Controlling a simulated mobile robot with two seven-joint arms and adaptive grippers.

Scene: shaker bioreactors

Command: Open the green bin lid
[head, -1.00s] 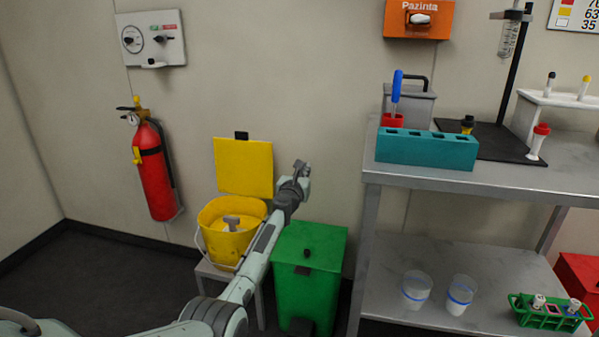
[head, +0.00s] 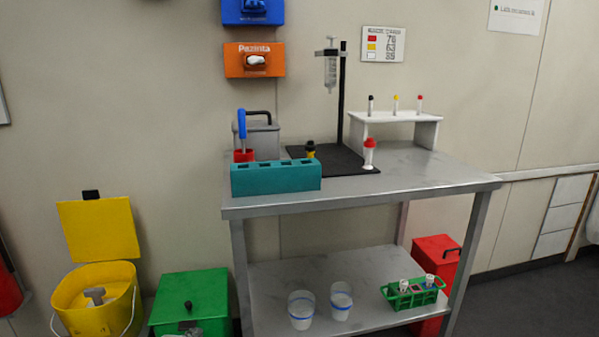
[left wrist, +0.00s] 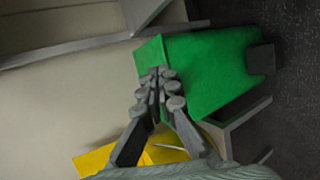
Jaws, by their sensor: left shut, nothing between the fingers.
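The green bin (head: 208,300) stands on the floor at the lower left of the head view, left of the metal table. Its lid (head: 190,287) is down, with a dark knob (head: 188,305) at the front. In the left wrist view the green bin (left wrist: 215,65) shows sideways behind my fingers, with a dark part at its right end. My left gripper (left wrist: 163,85) is shut and empty, in front of the bin; I cannot tell whether it touches it. In the head view only a grey bit of it (head: 190,332) shows at the bottom edge. My right gripper is out of view.
An open yellow bin (head: 75,310) with a raised lid stands left of the green one. The metal table (head: 420,180) is close on its right, with cups and a green rack on its lower shelf. A red bin (head: 436,250) stands behind the table's right side.

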